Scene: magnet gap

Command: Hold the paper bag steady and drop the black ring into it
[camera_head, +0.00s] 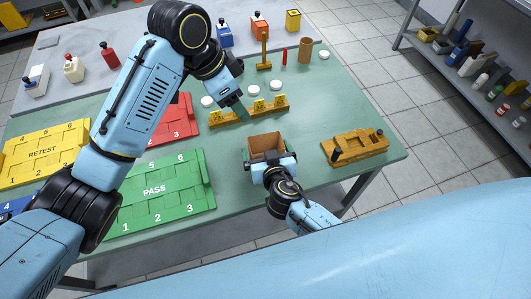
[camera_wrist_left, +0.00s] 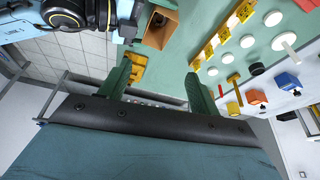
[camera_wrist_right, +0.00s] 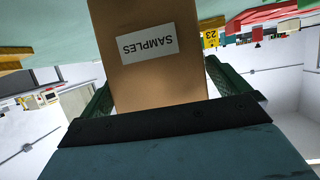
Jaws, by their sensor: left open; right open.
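The paper bag (camera_head: 267,142) is brown, open-topped and upright near the table's front edge. In the right wrist view the bag (camera_wrist_right: 160,75) shows an upside-down SAMPLES label. My right gripper (camera_head: 268,156) is open with its fingers on either side of the bag; I cannot tell whether they touch it. My left gripper (camera_head: 239,108) is above the table by the numbered wooden rack (camera_head: 250,110), behind the bag. In the left wrist view the left gripper (camera_wrist_left: 160,72) is open, with nothing visible between its fingers.
A wooden block with dark pegs (camera_head: 355,147) stands right of the bag. White discs (camera_head: 253,90) lie behind the rack. A green PASS tray (camera_head: 160,195), a red tray (camera_head: 172,122) and a yellow RETEST tray (camera_head: 42,155) fill the left side.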

